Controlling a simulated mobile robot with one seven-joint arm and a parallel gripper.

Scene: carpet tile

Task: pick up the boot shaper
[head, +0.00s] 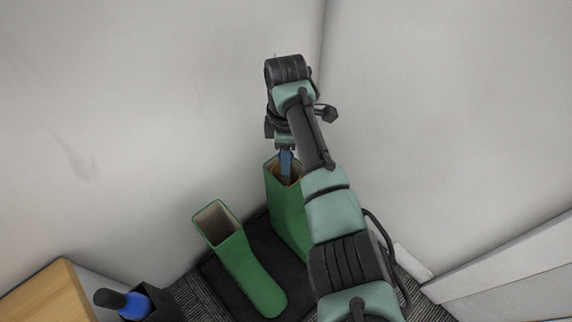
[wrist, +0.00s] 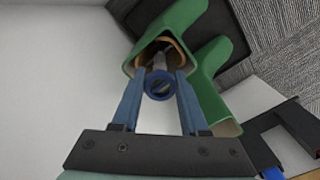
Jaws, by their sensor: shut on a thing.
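The boot shaper (wrist: 160,87) shows in the wrist view as a round blue end with a grey shaft and tan parts behind it. The tan parts sit inside the opening of a green boot (wrist: 180,22). My gripper (wrist: 159,78) has its two blue fingers shut on the round end, one on each side. In the head view my gripper (head: 286,162) points down at the top of the upright right-hand green boot (head: 287,215). The shaper's lower part is hidden inside this boot, and my arm covers the boot's right side.
A second green boot (head: 247,265) stands to the left, its opening empty. Both boots are on a black tray (head: 222,280). Grey walls meet close behind. A wooden-topped unit (head: 45,298) and a dark box (head: 163,304) with a blue object (head: 135,306) stand at lower left.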

